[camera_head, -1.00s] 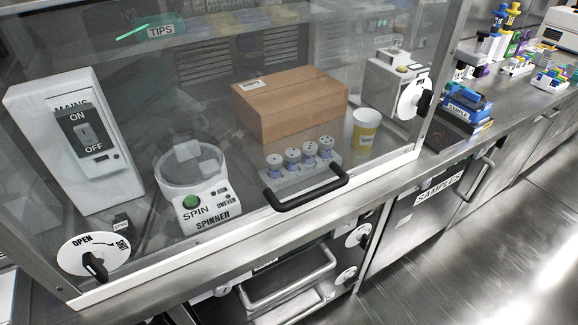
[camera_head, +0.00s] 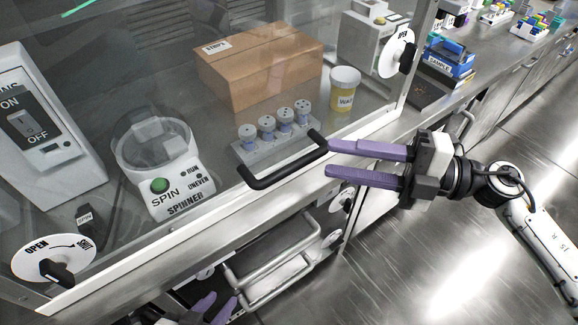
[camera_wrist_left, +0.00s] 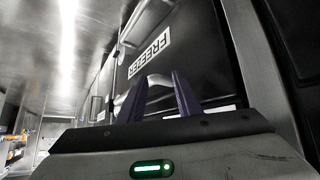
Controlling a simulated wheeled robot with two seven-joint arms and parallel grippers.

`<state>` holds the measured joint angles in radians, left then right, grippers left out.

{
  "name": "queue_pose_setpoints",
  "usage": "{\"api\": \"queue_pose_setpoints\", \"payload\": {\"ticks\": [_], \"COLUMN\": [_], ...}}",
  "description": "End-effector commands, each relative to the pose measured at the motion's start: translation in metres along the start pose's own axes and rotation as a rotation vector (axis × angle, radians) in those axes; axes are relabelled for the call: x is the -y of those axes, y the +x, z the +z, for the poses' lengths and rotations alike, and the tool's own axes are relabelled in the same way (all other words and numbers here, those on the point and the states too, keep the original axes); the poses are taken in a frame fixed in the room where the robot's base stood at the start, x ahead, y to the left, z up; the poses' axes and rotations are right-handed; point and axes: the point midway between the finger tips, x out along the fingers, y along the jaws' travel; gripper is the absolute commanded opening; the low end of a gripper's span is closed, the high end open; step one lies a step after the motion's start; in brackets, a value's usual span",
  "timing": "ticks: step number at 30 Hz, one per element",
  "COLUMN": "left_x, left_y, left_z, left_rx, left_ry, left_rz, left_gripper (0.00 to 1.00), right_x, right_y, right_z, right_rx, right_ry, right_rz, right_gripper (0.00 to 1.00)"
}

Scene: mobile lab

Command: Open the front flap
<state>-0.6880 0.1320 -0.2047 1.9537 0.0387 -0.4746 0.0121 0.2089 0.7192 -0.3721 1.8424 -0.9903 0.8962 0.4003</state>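The front flap (camera_head: 130,235) is a clear pane with a white lower edge, and it is down over the cabinet. Its black bar handle (camera_head: 285,172) sits on the lower edge. A round white OPEN dial with a black knob is at its lower left corner (camera_head: 54,258) and another at its right side (camera_head: 397,53). My right gripper (camera_head: 329,158) is open, its purple fingers pointing left close to the handle's right end; I cannot tell whether they touch it. My left gripper (camera_head: 215,305) is low at the bottom edge, open and empty; its fingers show apart in the left wrist view (camera_wrist_left: 160,92).
Behind the flap are a spinner (camera_head: 155,165), a cardboard box (camera_head: 260,65), a vial rack (camera_head: 272,140), a yellow-labelled cup (camera_head: 344,90) and a switch box (camera_head: 45,125). Below the counter are metal drawer handles (camera_head: 270,270). Floor at the right is clear.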

Motion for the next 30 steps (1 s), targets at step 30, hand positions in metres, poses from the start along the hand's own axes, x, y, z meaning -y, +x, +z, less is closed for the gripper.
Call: {"api": "queue_pose_setpoints", "payload": {"ticks": [30], "left_x": [0.004], "left_y": [-0.007], "left_z": [-0.007], "left_rx": [-0.004], "left_ry": [-0.007], "left_rz": [-0.009], "left_gripper": [0.31], "right_x": [0.028], "right_y": [0.092], "right_z": [-0.012], "right_rx": [-0.065], "right_ry": [-0.036], "right_rz": [-0.116], "right_gripper": [0.32]}}
